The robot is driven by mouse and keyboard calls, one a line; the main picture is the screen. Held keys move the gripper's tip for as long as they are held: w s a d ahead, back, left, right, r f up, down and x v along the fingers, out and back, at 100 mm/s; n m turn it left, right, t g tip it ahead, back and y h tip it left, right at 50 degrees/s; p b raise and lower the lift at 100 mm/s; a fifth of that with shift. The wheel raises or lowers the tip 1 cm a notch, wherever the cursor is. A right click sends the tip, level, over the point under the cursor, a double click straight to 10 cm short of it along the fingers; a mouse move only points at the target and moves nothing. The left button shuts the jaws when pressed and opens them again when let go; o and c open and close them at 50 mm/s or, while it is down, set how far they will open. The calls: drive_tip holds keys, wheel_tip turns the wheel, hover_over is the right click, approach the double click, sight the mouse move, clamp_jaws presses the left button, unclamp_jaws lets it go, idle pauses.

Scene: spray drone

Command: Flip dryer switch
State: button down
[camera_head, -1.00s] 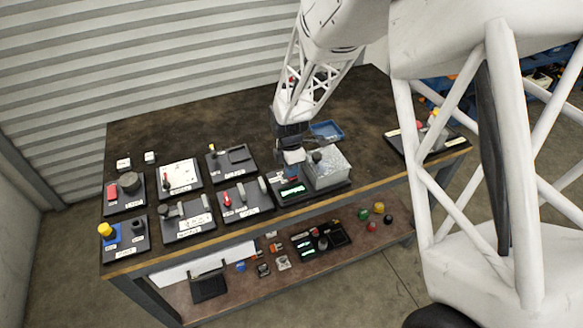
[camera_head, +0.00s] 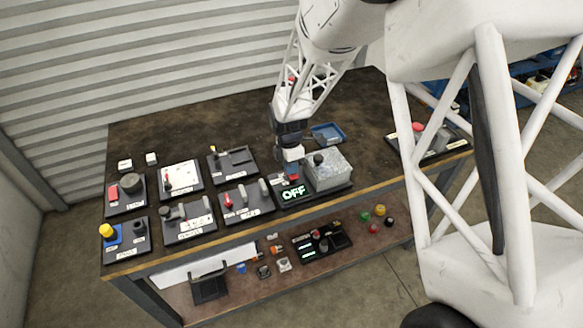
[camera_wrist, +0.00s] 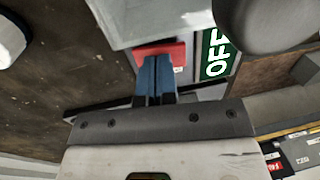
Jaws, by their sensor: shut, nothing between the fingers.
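The dryer station is a dark panel with a grey metal box (camera_head: 328,168) and a lit green display (camera_head: 293,193) reading OFF. In the wrist view the display (camera_wrist: 218,55) shows at upper right and the grey box (camera_wrist: 150,18) at the top. A red switch part (camera_wrist: 163,50) lies just beyond my fingertips, partly hidden by them. My gripper (camera_head: 293,172) is over the panel, left of the box. In the wrist view its blue fingers (camera_wrist: 155,75) are together and empty. I cannot tell whether they touch the red part.
A blue tray (camera_head: 327,133) lies behind the box. Another panel (camera_head: 430,142) is at the right end. The rear of the table is mostly clear.

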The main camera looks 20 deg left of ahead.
drive_tip(key=shift+r, duration=0.2)
wheel_tip(320, 180, up, 13)
drive_tip(key=w+a, duration=0.1)
drive_tip(key=a, duration=0.1)
drive_tip(key=shift+w+r, duration=0.2)
drive_tip(key=shift+w, duration=0.2)
drive_tip(key=shift+s+d, duration=0.1)
drive_tip(key=shift+d, duration=0.1)
idle(0.5)
drive_tip(key=shift+s+d, duration=0.3)
drive_tip(key=shift+d, duration=0.15)
idle(0.4)
drive_tip(key=f, duration=0.4)
drive_tip(key=s+d+f, duration=0.1)
drive_tip(key=f, duration=0.4)
drive_tip(key=s+d+f, duration=0.1)
drive_tip(key=f, duration=0.3)
drive_tip(key=shift+f, duration=0.35)
drive_tip(key=shift+f, duration=0.1)
